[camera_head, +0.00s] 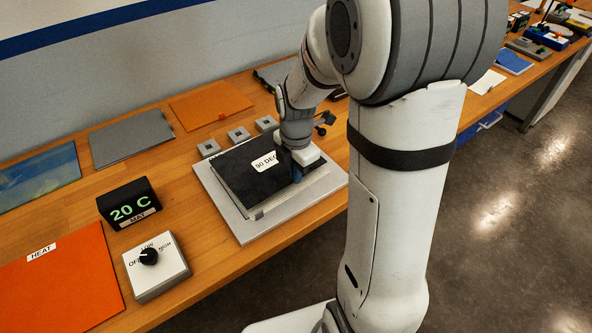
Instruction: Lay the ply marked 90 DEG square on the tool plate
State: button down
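The black ply marked 90 DEG (235,178) lies over the grey tool plate (236,224), with a white label on its upper face. Its edges run roughly along the plate's edges; I cannot tell whether it is exactly square or fully flat. A paler layer or strip (285,204) shows along its front right edge. My gripper (297,174) points down at the right part of the ply, beside the label. Its fingertips are at or just above the ply, and part of the ply is hidden behind it. I cannot see whether the fingers are closed on anything.
Several small grey blocks (238,134) stand behind the plate. A 20 C display (129,203), a knob box (156,265) and an orange HEAT mat (62,284) are at left. Grey (131,138) and orange (211,104) sheets lie along the wall.

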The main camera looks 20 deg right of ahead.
jog(key=shift+f+b, duration=1.15)
jog(key=shift+f, duration=0.4)
jog(key=c, duration=1.6)
grip_release()
jog(key=shift+o, duration=0.2)
jog(key=shift+r+p, duration=2.7)
jog(key=shift+r, duration=0.85)
